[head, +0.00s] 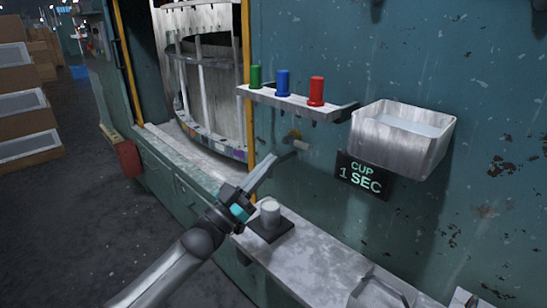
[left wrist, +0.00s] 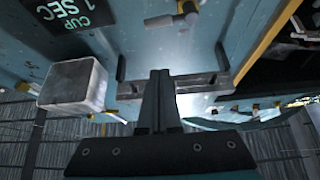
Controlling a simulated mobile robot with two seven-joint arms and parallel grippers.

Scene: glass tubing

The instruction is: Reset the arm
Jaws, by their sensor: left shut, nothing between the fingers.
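My left arm comes in from the lower left in the head view. Its gripper (head: 270,160) is shut and empty, its fingers pointing up and right in front of the teal machine wall. In the left wrist view the two fingers of the gripper (left wrist: 160,78) lie together with nothing between them. A short grey cylinder (head: 270,212) on a dark square base stands on the ledge below the gripper. My right gripper is not seen.
A shelf (head: 288,103) holds green (head: 255,77), blue (head: 282,83) and red (head: 316,91) pegs. A metal tub (head: 400,150) juts from the wall above a "CUP 1 SEC" sign (head: 362,175). A pale ledge (head: 320,262) runs along the wall. Open floor lies left.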

